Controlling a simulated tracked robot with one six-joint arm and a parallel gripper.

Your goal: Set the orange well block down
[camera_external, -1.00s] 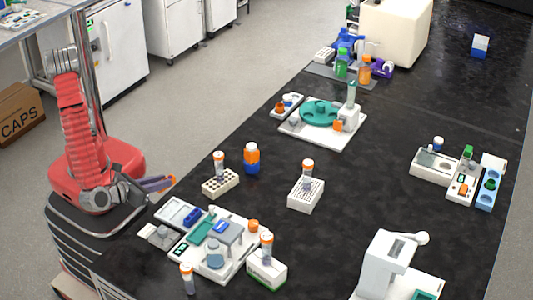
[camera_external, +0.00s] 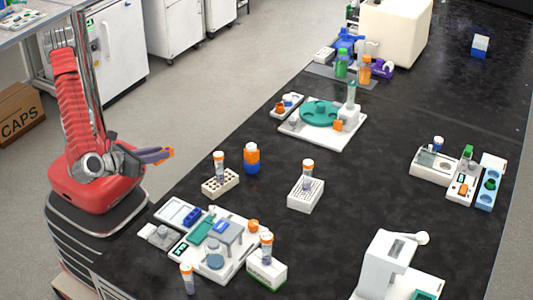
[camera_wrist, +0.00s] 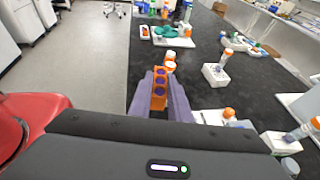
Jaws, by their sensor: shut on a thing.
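My gripper (camera_wrist: 159,98) is shut on the orange well block (camera_wrist: 159,88), a narrow upright orange piece with a column of dark round wells, held between the two purple fingers in the wrist view. In the external view my gripper (camera_external: 160,155) points right, raised beside the left edge of the black bench (camera_external: 240,210). Only a little of the orange block (camera_external: 170,153) shows at its fingertips. The block is in the air, apart from the bench.
A white station with trays (camera_external: 225,262) stands at the bench's near left corner. Bare bench lies right of the white rack.

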